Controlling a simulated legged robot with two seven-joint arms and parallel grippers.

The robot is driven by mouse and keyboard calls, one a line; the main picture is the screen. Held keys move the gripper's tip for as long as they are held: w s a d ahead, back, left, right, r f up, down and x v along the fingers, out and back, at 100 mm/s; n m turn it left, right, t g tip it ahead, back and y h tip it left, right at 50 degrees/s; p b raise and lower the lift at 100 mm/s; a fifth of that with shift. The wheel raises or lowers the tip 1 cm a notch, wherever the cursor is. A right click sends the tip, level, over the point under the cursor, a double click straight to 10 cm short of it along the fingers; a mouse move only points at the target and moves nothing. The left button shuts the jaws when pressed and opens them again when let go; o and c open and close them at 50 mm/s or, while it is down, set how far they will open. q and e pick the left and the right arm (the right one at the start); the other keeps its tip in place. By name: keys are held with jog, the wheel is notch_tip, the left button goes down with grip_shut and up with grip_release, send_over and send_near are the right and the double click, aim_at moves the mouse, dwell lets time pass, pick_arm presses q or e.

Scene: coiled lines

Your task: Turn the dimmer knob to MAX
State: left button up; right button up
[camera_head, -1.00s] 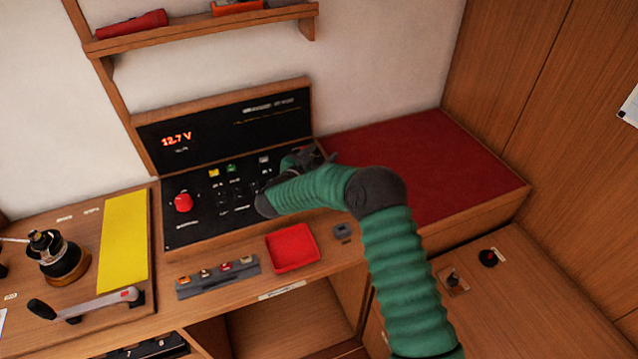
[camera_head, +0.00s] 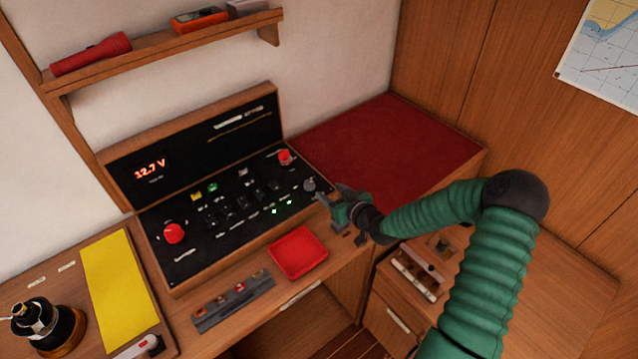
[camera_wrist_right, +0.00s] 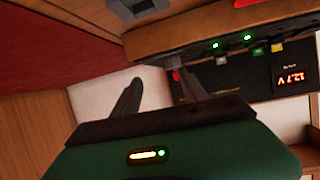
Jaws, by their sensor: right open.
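The black switch panel (camera_head: 235,205) lies in a wooden frame on the counter. A grey round knob (camera_head: 309,185) near its right edge looks like the dimmer; its label and pointer are too small to read. My right gripper (camera_head: 329,198) is open and empty, just right of that knob and apart from it, by the panel's right edge. In the right wrist view its two fingers (camera_wrist_right: 158,92) stand apart with nothing between them. My left gripper is not in view.
Red knobs (camera_head: 285,157) (camera_head: 173,233) stand up from the panel, with small switches between. A red tray (camera_head: 298,252) and a grey strip (camera_head: 233,300) lie in front. A red cushioned top (camera_head: 390,145) is behind my gripper. A shelf (camera_head: 170,45) hangs above.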

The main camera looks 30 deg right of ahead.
aim_at(311, 185)
jog(key=w+a, duration=0.1)
jog(key=w, duration=0.1)
jog(key=w+a+f, duration=0.1)
jog(key=w, duration=0.1)
jog(key=w+a, duration=0.2)
jog(key=w, duration=0.1)
jog(key=shift+a+f+p, duration=0.1)
jog(key=shift+f+p, duration=0.05)
jog(key=shift+p, duration=0.15)
jog(key=shift+w+f, duration=0.15)
jog(key=shift+w, duration=0.15)
jog(key=d, duration=0.1)
jog(key=d+f, duration=0.1)
jog(key=shift+w+d, duration=0.1)
jog(key=shift+d, duration=0.45)
jog(key=shift+c, duration=2.5)
jog(key=shift+w+a+r, duration=0.1)
jog(key=shift+w+a, duration=0.05)
jog(key=shift+a, duration=0.7)
grip_shut()
jog(key=shift+d, duration=0.45)
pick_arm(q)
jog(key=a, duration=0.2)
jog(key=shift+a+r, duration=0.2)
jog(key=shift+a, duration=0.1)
pick_arm(e)
jog(key=shift+a, duration=0.1)
